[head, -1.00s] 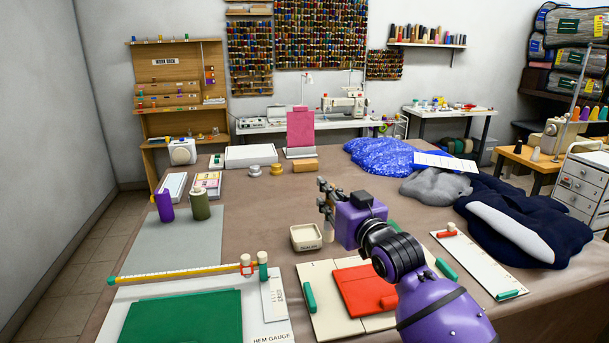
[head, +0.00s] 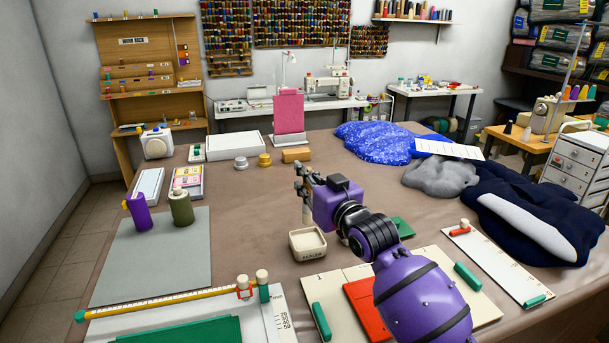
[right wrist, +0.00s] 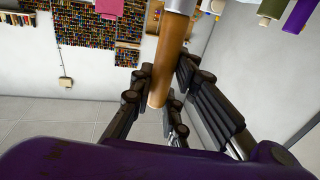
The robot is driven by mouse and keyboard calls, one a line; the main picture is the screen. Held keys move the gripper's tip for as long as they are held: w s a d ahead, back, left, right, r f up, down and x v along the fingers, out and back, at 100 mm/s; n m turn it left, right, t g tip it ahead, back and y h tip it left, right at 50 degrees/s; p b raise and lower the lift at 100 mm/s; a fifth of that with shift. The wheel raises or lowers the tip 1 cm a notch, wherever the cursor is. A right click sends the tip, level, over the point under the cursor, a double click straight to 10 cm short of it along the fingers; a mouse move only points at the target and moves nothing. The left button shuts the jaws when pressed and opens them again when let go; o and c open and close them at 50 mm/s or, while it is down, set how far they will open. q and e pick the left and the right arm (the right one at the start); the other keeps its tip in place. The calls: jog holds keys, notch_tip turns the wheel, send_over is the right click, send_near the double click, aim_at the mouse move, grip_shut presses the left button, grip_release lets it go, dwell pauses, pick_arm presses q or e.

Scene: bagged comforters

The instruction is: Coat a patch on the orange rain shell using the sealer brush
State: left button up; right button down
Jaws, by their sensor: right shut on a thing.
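My right gripper (head: 304,185) is shut on the brush, whose wooden handle (right wrist: 170,65) runs between the fingers in the right wrist view. In the head view the pale lower part of the brush (head: 306,213) hangs just above or behind the small cream sealer dish (head: 308,246); I cannot tell whether it touches the dish. The orange-red shell fabric (head: 362,303) lies on a cream board (head: 335,295) in front, partly hidden by my right arm. I cannot make out a patch on it. My left gripper is not in view.
A ruler (head: 175,303) and a green sheet lie at front left. Blue (head: 375,145), grey and navy fabrics (head: 530,215) heap at right. The table centre behind the gripper is mostly clear.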

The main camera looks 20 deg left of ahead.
aim_at(306, 214)
notch_tip(306, 214, down, 5)
jog(key=shift+r+b, duration=0.1)
jog(key=shift+b, duration=0.85)
jog(key=shift+f, duration=0.45)
jog(key=shift+b, duration=0.3)
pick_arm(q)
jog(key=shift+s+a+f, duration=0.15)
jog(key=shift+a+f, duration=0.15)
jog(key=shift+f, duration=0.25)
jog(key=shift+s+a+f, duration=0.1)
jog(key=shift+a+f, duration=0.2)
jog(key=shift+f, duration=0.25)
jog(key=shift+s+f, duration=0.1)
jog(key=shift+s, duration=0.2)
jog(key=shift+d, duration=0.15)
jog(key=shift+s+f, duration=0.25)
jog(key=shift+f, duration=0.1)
pick_arm(e)
jog(key=shift+f, duration=0.6)
